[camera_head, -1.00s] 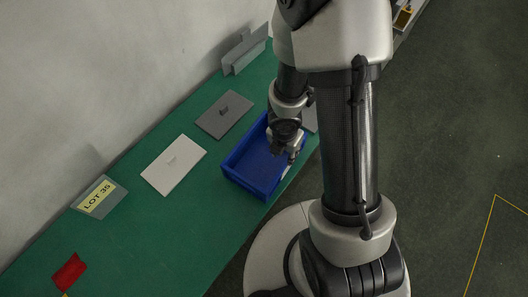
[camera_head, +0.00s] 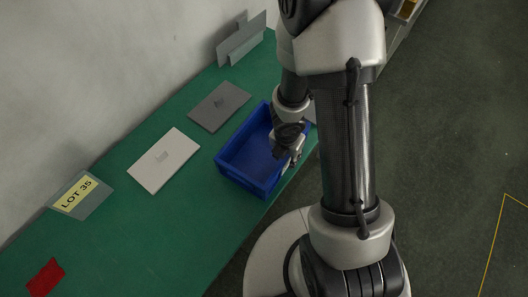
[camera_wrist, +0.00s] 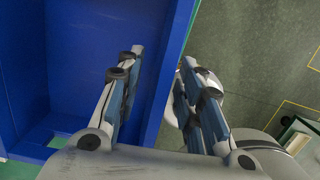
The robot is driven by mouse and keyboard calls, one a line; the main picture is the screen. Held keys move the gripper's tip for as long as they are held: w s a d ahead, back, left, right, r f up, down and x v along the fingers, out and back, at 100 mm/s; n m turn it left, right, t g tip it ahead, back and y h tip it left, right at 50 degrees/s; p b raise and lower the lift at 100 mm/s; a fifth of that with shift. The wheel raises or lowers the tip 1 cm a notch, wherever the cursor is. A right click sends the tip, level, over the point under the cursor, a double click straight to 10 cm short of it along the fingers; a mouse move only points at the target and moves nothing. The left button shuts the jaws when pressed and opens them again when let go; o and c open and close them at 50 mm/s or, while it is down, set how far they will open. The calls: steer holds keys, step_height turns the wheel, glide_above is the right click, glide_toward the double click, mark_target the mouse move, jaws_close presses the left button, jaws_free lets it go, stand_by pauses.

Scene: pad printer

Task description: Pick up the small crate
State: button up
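The small crate is a blue open-topped box (camera_head: 232,178) on the green table, near its front edge. It looks empty in the head view. My gripper (camera_head: 292,158) is at the crate's right side wall, partly hidden by my own arm. In the wrist view the crate (camera_wrist: 70,65) fills the left side. My gripper (camera_wrist: 163,60) is open there, with one finger on the inner side of the crate wall and the other on the outer side. The wall runs between the fingers with gaps showing; I cannot tell whether either finger touches it.
On the green table (camera_head: 130,235) lie a grey plate (camera_head: 219,106), a white plate (camera_head: 163,160), a LOT 35 sign (camera_head: 78,195) and a red piece (camera_head: 45,277). A grey bracket (camera_head: 242,40) stands at the far end by the wall. Open floor (camera_head: 450,130) lies to the right.

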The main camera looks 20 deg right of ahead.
steer(key=f+b, duration=0.2)
steer(key=f, duration=0.1)
steer(key=f+b, duration=0.1)
steer(key=shift+w+d+f, duration=0.15)
steer(key=shift+w+d, duration=0.05)
steer(key=shift+d, duration=0.2)
jaws_close()
